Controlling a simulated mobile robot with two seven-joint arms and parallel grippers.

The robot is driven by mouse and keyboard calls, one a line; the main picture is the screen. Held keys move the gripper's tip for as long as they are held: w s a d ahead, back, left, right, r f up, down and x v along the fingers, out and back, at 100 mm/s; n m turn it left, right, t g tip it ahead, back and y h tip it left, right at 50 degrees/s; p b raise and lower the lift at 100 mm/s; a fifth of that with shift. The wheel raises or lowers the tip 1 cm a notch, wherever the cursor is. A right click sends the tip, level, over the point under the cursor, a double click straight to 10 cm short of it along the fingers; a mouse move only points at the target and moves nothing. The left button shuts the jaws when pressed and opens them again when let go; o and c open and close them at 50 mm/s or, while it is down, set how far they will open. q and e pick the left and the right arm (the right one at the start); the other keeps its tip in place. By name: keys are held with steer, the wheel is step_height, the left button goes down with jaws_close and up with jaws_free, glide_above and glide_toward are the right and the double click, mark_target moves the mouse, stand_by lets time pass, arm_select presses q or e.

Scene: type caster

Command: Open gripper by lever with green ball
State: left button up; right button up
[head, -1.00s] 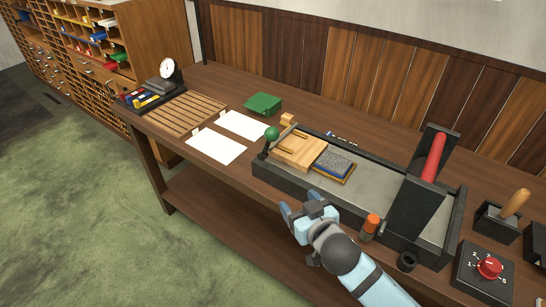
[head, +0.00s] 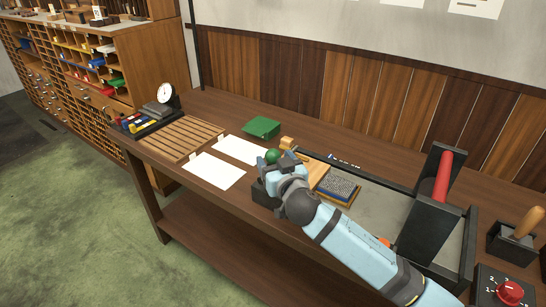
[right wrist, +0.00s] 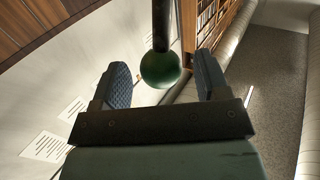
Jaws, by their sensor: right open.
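The green ball (head: 272,156) tops a lever at the left end of the dark machine bed (head: 385,212). In the right wrist view the ball (right wrist: 160,70) and its dark rod (right wrist: 160,25) show between the two fingers. My right gripper (head: 279,163) is open around the ball, with a visible gap on both sides in the wrist view. The hand hides most of the lever and part of the wooden block (head: 320,172) behind it. A blue-edged type block (head: 339,187) lies beside the wooden block. My left gripper is out of view.
A tall black holder with a red handle (head: 443,176) stands on the machine's right part. A red dial (head: 508,292) sits at lower right.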

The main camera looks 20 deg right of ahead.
steer(key=shift+w, duration=0.9)
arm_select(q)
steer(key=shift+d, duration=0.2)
arm_select(e)
steer(key=shift+c, duration=0.5)
